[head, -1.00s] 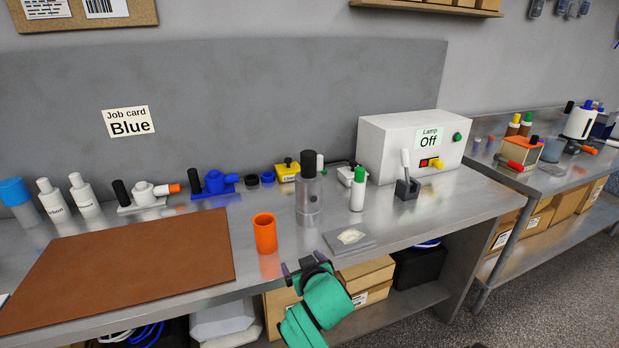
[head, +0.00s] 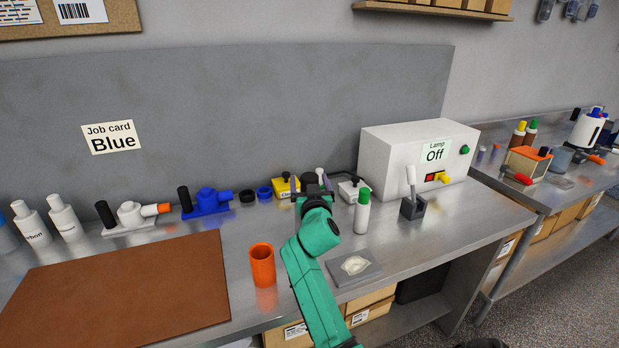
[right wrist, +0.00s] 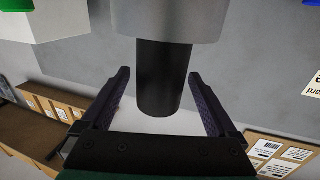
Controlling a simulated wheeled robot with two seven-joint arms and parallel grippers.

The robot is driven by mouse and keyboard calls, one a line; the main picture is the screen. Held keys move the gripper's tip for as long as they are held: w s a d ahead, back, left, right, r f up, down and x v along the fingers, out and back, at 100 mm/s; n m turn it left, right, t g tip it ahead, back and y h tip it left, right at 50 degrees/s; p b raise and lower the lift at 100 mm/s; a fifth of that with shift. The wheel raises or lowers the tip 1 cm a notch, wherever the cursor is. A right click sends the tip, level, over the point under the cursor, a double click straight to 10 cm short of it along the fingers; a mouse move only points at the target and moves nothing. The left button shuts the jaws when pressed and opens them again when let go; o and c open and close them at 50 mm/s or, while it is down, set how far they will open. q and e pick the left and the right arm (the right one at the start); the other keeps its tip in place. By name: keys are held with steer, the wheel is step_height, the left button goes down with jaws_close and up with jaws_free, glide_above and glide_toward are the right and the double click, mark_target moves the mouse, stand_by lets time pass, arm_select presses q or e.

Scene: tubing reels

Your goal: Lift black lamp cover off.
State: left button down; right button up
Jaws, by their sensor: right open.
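The black lamp cover (right wrist: 162,80) is a dark upright cylinder atop a grey cylinder body (right wrist: 167,20), which hangs from the top edge in the upside-down right wrist view. My right gripper (right wrist: 160,90) is open, with one finger on each side of the cover and visible gaps to both. In the head view the cover's dark top (head: 309,179) shows between the fingertips of my right gripper (head: 311,187). My green arm hides the grey body there. My left gripper is not in view.
A white-and-green bottle (head: 362,211) stands close right of my gripper, and an orange cup (head: 262,265) stands to the left. The white lamp box (head: 400,143) reads Off. A grey pad (head: 346,279) lies near the front edge. A brown mat (head: 130,290) covers the bench's left.

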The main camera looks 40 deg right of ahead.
steer(key=shift+x, duration=1.15)
steer(key=shift+w, duration=0.1)
steer(key=shift+r, duration=0.1)
steer(key=c, duration=1.4)
arm_select(q)
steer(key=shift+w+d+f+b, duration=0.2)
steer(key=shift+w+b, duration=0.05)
steer(key=shift+b, duration=0.4)
arm_select(e)
step_height(320, 180, up, 20)
steer(key=shift+r, duration=0.1)
steer(key=shift+c, duration=0.2)
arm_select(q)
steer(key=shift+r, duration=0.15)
